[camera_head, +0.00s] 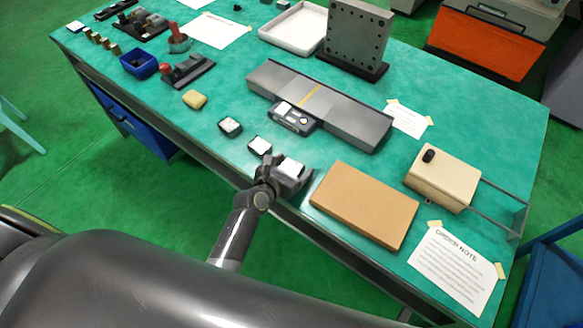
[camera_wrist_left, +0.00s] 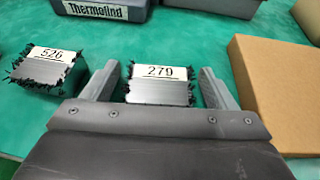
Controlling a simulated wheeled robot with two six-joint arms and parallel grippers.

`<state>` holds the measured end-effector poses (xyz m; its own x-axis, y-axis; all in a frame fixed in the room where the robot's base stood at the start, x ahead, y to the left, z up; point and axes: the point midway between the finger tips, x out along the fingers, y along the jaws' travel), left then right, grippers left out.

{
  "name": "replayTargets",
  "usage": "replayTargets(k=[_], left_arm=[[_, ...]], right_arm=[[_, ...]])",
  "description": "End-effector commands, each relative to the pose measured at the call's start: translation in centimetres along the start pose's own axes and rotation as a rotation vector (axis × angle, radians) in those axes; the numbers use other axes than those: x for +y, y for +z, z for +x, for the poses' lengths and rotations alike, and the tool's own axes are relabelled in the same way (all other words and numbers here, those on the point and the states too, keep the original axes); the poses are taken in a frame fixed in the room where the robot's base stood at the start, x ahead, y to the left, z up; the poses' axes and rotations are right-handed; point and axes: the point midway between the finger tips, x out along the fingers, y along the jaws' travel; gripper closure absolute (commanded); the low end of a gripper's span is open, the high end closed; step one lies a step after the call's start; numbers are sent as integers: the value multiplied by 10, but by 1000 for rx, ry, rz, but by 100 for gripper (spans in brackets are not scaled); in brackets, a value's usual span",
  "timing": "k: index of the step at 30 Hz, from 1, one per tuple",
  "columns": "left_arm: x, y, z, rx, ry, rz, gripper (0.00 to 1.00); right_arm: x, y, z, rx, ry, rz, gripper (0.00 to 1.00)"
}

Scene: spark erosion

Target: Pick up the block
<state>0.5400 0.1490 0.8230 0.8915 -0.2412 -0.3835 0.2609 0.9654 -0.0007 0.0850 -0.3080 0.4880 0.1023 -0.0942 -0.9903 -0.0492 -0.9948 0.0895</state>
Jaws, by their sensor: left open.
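A metal block labelled 279 (camera_wrist_left: 160,88) with dark ragged sides sits on the green table. In the left wrist view it lies between the two fingers of my left gripper (camera_wrist_left: 158,76), which are open with gaps on both sides. The head view shows this block (camera_head: 291,167) at my left gripper (camera_head: 286,176), near the table's front edge. A similar block labelled 526 (camera_wrist_left: 48,70) lies to its left, outside the fingers; it also shows in the head view (camera_head: 260,146). Another similar block (camera_head: 230,126) stands further left. My right gripper is not in view.
A brown box (camera_head: 364,204) lies close to the right of my left gripper. A grey long device (camera_head: 345,112) with a display unit (camera_head: 292,117) stands behind the blocks. A beige box (camera_head: 442,177) and order note (camera_head: 455,268) are at right.

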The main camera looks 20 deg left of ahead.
Motion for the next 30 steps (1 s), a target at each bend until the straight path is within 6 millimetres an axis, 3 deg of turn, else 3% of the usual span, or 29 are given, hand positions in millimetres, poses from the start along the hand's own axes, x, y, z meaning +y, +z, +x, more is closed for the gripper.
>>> replayTargets(k=[6, 21, 30], left_arm=[[0, 0, 0, 0, 0, 0, 20], [0, 0, 0, 0, 0, 1, 85], [0, 7, -2, -5, 1, 1, 86]], right_arm=[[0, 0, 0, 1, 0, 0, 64], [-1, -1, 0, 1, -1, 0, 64], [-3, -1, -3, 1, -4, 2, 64]])
